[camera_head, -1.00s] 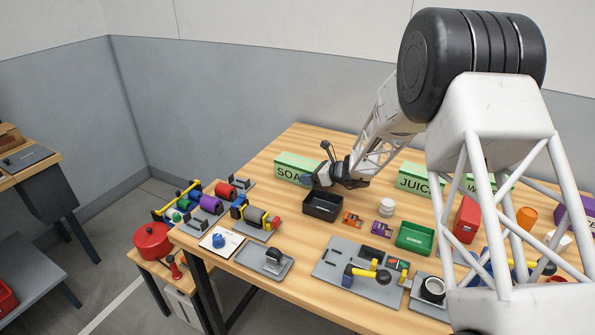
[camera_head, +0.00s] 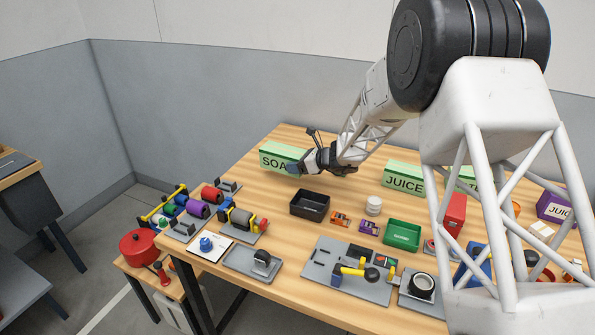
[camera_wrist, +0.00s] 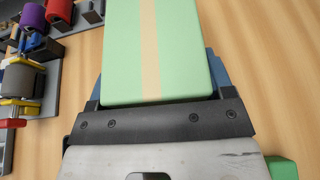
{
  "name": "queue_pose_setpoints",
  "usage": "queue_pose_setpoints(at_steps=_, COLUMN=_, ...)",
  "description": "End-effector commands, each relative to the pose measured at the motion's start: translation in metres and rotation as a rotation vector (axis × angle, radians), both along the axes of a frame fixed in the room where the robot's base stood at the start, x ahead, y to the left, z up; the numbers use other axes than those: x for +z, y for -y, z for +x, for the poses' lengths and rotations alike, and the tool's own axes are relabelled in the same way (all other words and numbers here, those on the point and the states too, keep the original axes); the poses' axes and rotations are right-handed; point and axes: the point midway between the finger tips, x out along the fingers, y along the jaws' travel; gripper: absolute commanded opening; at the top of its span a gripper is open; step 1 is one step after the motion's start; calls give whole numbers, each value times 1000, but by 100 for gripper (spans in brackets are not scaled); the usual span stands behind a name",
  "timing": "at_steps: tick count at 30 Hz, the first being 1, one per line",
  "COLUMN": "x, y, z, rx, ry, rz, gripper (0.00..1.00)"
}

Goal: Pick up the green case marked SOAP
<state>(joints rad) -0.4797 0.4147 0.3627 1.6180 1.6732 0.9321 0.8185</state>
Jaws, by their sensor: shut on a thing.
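The green case marked SOAP (camera_head: 279,157) stands at the back left of the wooden table, its last letter hidden by my gripper. My gripper (camera_head: 300,167) is at the right end of this case in the head view. In the wrist view the case (camera_wrist: 150,50) shows as a light green box with a tan stripe down its top. It sits between the blue fingers of my gripper (camera_wrist: 155,85), which are shut on it. I cannot tell whether the case is clear of the table.
A green JUICE case (camera_head: 404,179) stands to the right along the back. A black open bin (camera_head: 310,204) is in front of my gripper. Spools (camera_head: 198,209) on grey holders are at the left edge. A green tray (camera_head: 403,235) and a white jar (camera_head: 374,205) are further right.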

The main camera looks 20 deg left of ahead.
Motion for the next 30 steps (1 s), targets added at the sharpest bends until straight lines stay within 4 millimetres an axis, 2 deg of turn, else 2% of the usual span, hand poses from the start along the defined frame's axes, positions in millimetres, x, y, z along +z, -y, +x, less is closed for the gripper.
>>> queue_pose_setpoints(at_steps=1, x=10, y=0, z=1, rx=0, ry=3, rz=2, gripper=18)
queue_pose_setpoints(at_steps=6, x=31, y=0, z=0, rx=0, ry=3, rz=3, gripper=18)
queue_pose_setpoints(at_steps=12, x=46, y=0, z=0, rx=0, ry=1, rz=1, gripper=18)
queue_pose_setpoints(at_steps=30, x=50, y=0, z=0, rx=0, ry=1, rz=1, gripper=18)
